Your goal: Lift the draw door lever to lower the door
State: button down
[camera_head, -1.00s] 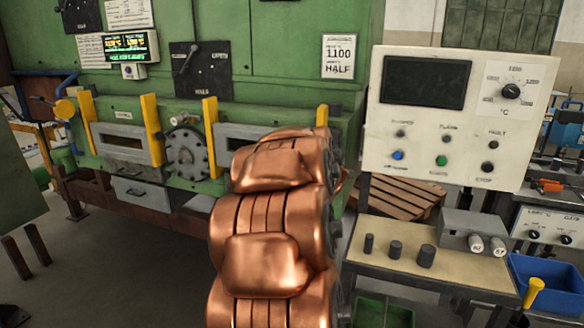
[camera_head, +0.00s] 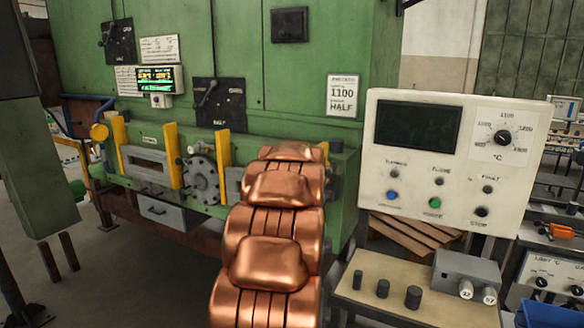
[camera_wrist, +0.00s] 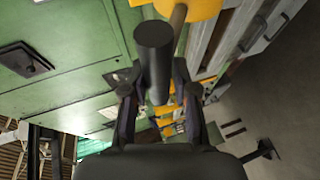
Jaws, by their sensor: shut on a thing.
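In the wrist view my gripper (camera_wrist: 153,88) is closed around a dark cylindrical grip (camera_wrist: 154,55), which looks like the end of the draw door lever. A tan rod and a yellow part (camera_wrist: 197,8) show just beyond the grip. In the head view my copper-coloured arm reaches toward the furnace front and hides the gripper and this grip. The green furnace (camera_head: 300,60) has slotted openings between yellow posts (camera_head: 171,155) and a round grey bolted plate (camera_head: 202,180). Whether the door is up or down cannot be told.
A white control panel (camera_head: 452,165) stands right of my arm. A bench (camera_head: 375,300) with dark cylinders (camera_head: 383,288) is below it. Black plates with small levers (camera_head: 218,104) and a sign (camera_head: 342,95) are on the furnace. The floor to the left (camera_head: 130,275) is open.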

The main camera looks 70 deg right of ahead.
jog(key=shift+s+d+r, duration=0.15)
jog(key=shift+s+r, duration=0.35)
jog(key=shift+r, duration=0.1)
jog(key=shift+w+r, duration=0.1)
jog(key=shift+r, duration=0.1)
jog(key=c, duration=1.4)
grip_release()
jog(key=shift+r, duration=0.1)
jog(key=shift+o, duration=1)
jog(key=shift+d, duration=0.2)
jog(key=shift+o, duration=1.2)
jog(key=shift+s+f, duration=0.2)
jog(key=shift+f, duration=0.05)
jog(key=shift+w+a+f, duration=0.1)
jog(key=shift+w+f, duration=0.1)
jog(key=shift+w, duration=0.1)
jog(key=shift+w+f, duration=0.1)
jog(key=shift+w, duration=0.05)
jog(key=v, duration=1.2)
